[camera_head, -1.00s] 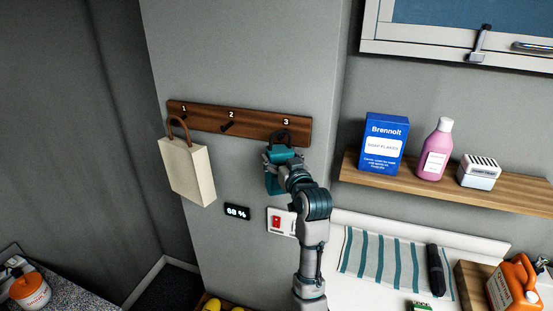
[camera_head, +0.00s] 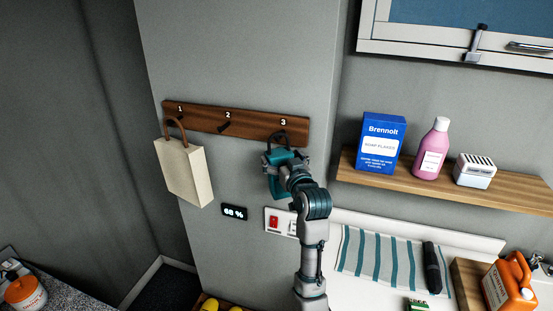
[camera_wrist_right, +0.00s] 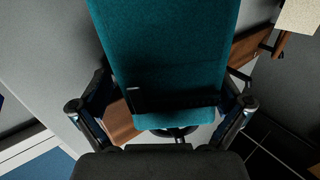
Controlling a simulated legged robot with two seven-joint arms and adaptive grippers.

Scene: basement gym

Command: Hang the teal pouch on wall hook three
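The teal pouch (camera_head: 277,184) is upright against the wall below hook three (camera_head: 283,136) on the wooden hook rail (camera_head: 256,134). Its dark loop reaches up to the hook; I cannot tell whether it is around it. My right gripper (camera_head: 286,161) is in front of the pouch and hides part of it. In the right wrist view the pouch (camera_wrist_right: 170,50) fills the middle, and the fingers of the right gripper (camera_wrist_right: 162,104) stand spread on either side of it, looking open. My left gripper is not in view.
A cream bag (camera_head: 183,172) hangs at hook one, and hook two (camera_head: 225,126) is empty. Below are a 68 % display (camera_head: 234,212) and a red switch (camera_head: 273,221). A shelf (camera_head: 445,181) with a blue box, pink bottle and white device is to the right.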

